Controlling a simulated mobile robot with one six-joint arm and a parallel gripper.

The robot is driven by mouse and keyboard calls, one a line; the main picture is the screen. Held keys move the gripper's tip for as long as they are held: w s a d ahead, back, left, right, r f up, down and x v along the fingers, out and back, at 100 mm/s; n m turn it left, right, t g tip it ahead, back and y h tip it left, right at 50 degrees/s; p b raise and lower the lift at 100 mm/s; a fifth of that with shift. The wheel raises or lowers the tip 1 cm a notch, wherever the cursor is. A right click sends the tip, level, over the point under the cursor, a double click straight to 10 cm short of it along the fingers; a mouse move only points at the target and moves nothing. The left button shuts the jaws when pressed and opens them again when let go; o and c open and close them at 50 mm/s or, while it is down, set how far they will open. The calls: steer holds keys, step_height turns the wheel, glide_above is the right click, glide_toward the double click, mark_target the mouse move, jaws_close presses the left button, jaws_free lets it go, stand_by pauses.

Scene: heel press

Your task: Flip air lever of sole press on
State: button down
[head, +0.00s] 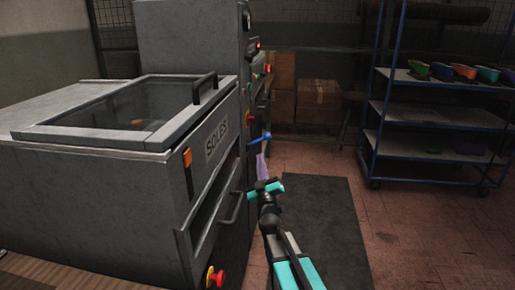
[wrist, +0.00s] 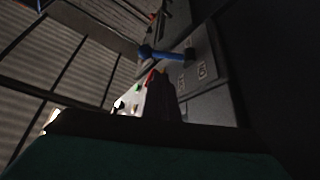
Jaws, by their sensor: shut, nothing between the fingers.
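The sole press (head: 75,190) is a big grey machine at the left of the head view, with a SOLES label on its front. A blue air lever (head: 260,138) sticks out sideways from the press's far side panel. In the wrist view the blue lever (wrist: 168,55) points left from a grey plate with small printed marks. My gripper (head: 266,186) is shut and empty, beside the press front, below and nearer than the lever and apart from it.
A red emergency button (head: 215,277) and a drawer handle (head: 232,208) are on the press front, close to my arm. A dark mat (head: 320,230) lies on the tiled floor. A blue shelf rack (head: 425,115) stands at right. Cardboard boxes (head: 318,100) sit behind.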

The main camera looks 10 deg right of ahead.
mark_target(258, 142)
steer(key=shift+w, duration=0.15)
steer(key=shift+x, duration=4.6)
steer(key=shift+w+d+r, duration=0.1)
steer(key=shift+w+r, duration=0.05)
steer(key=shift+d, duration=0.1)
steer(key=shift+d+b, duration=0.1)
steer(key=shift+b, duration=0.2)
